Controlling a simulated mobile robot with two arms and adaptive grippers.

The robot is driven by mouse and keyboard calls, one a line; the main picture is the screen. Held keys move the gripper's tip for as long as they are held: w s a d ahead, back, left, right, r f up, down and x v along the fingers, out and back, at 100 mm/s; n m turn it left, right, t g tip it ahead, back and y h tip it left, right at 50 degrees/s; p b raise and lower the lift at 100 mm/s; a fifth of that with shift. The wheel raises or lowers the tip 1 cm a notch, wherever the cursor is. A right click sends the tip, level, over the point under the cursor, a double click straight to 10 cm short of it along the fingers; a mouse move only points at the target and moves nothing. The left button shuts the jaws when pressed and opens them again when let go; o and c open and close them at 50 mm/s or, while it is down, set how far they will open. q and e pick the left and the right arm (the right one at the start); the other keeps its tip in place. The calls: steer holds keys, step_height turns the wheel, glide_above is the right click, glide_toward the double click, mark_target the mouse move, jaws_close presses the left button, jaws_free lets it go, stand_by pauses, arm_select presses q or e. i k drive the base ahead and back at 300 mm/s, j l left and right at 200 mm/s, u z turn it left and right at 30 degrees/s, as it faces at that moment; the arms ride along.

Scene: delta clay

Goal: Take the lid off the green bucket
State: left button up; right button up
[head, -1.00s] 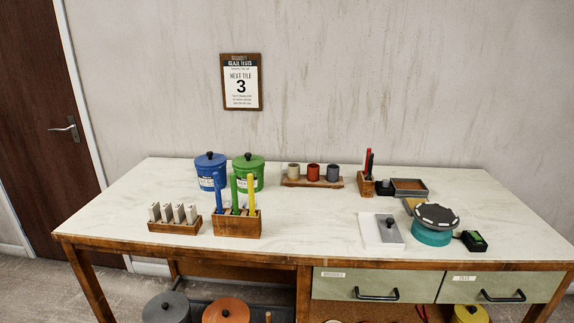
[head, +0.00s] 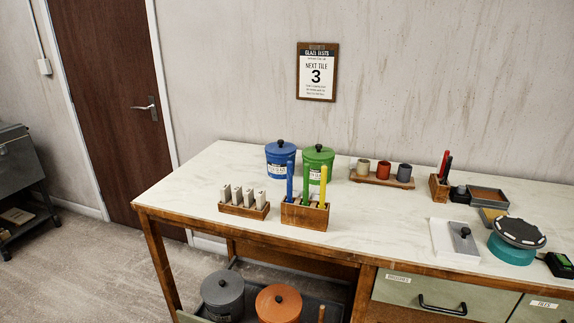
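The green bucket (head: 312,177) stands upright on the bench, with its green lid (head: 318,153) on top. The lid has a small black knob (head: 319,147). A blue bucket (head: 276,168) with a blue lid stands close on its left. The lower front of the green bucket is partly hidden by upright tools in a wooden holder. Neither of my grippers shows in the head view.
The wooden holder (head: 305,215) with blue, green and yellow tools stands in front of the buckets. A rack of tiles (head: 244,209) is left of it. Cups on a wooden stand (head: 381,180) are to the right. The bench's left end (head: 195,180) is clear.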

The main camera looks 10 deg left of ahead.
mark_target(318, 152)
steer(key=i+l, duration=0.4)
steer(key=i+l+u, duration=0.15)
steer(key=u, duration=0.25)
steer(key=i+l+u, duration=0.35)
steer(key=l+u, duration=0.2)
steer(key=u, duration=0.2)
steer(key=i, duration=0.05)
